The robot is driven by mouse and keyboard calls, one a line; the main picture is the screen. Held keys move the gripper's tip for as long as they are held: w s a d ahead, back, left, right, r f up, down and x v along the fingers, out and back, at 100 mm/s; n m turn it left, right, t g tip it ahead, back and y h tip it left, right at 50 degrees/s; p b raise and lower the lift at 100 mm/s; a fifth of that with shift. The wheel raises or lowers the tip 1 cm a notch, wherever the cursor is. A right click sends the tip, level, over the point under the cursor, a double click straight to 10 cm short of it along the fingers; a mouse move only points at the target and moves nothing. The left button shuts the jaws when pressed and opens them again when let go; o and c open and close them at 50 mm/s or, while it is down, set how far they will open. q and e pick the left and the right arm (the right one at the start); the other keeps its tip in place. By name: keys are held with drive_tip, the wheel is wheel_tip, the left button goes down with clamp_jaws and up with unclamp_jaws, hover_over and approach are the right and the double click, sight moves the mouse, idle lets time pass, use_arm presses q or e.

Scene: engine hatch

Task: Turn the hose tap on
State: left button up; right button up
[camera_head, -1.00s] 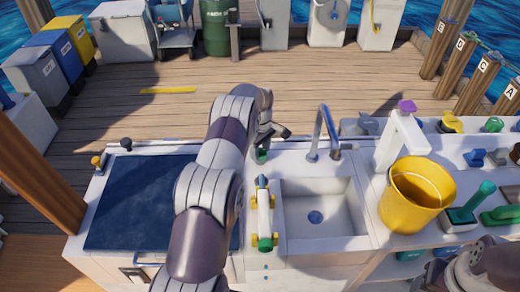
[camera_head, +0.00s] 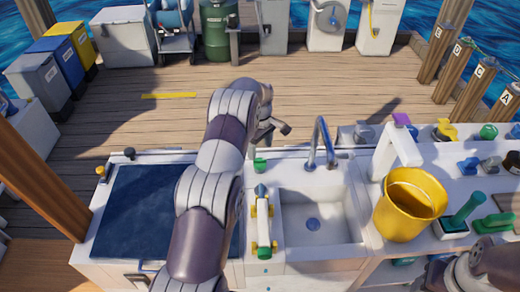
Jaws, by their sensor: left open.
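My left gripper (camera_head: 276,129) is open and empty. It hangs at the back edge of the sink counter, behind and above a small green fitting (camera_head: 260,165), with a visible gap between them. A metal faucet (camera_head: 321,143) stands behind the white sink (camera_head: 313,205), right of the gripper. A white, yellow and green nozzle-like piece (camera_head: 262,222) lies left of the basin. I cannot tell for sure which fitting is the hose tap. My right arm shows at the lower right corner; its gripper is outside the picture.
Green tools (camera_head: 461,213) lie further right. A dark blue panel (camera_head: 140,215) covers the left counter. The wooden deck (camera_head: 160,125) behind is largely open.

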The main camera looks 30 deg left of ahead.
sight(260, 160)
use_arm(q)
wheel_tip(260, 160, up, 6)
drive_tip(key=p, duration=0.4)
drive_tip(key=shift+r, duration=0.25)
use_arm(e)
wheel_tip(260, 160, up, 6)
